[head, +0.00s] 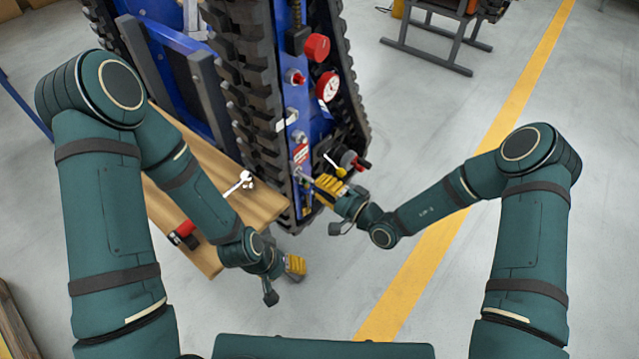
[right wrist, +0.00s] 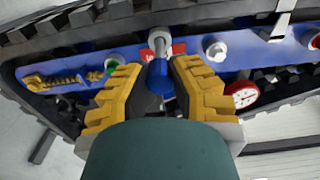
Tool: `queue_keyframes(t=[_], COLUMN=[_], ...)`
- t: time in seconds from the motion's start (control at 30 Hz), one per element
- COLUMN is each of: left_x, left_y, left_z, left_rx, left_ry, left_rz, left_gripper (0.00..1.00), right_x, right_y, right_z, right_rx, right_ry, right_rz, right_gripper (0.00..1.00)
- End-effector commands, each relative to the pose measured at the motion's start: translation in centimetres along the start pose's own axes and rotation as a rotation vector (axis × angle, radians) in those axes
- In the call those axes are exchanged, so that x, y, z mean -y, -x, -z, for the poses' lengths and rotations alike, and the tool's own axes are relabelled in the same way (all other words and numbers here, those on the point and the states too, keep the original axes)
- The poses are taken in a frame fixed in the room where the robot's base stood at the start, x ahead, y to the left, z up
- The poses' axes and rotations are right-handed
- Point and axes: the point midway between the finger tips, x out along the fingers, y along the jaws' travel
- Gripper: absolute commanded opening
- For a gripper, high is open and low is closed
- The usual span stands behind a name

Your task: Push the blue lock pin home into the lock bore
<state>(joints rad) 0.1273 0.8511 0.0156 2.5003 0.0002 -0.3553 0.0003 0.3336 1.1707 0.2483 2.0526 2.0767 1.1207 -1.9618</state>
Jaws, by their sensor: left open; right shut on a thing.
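The blue lock pin (right wrist: 160,76) sits between the yellow fingers of my right gripper (right wrist: 158,88) in the right wrist view, and the gripper is shut on it. A silver cylindrical part (right wrist: 160,40) is in line with the pin's far end at the blue panel; I cannot tell whether it is the pin's shank or the bore's collar, and the bore opening is hidden. In the head view my right gripper (head: 327,187) is at the lower part of the blue panel (head: 295,125). My left gripper (head: 293,266) is open and empty, low beside the wooden bench.
Black tracks (head: 243,80) flank the panel. A red knob (head: 317,47) and a round red gauge (head: 328,86) stick out above the right gripper. A wooden bench (head: 215,190) at left bears a wrench (head: 238,184) and a red-handled tool (head: 184,235).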

Motion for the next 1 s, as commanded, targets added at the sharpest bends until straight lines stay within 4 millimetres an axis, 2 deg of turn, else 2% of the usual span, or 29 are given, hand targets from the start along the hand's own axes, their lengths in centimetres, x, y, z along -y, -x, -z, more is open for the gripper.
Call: queue_keyframes(t=[0.4,1.0], left_x=[-0.1,-0.2], left_y=[0.4,0.4], left_z=[0.0,0.0], left_rx=[0.0,0.0], left_ry=[0.0,0.0], left_rz=[0.0,0.0], left_gripper=[0.57,0.57], right_x=[0.0,0.0], right_y=[1.4,1.5], right_z=[0.1,0.0], right_rx=[-0.002,-0.001], right_ry=[-0.001,0.0], right_rz=[0.0,0.001], right_gripper=[0.0,0.0])
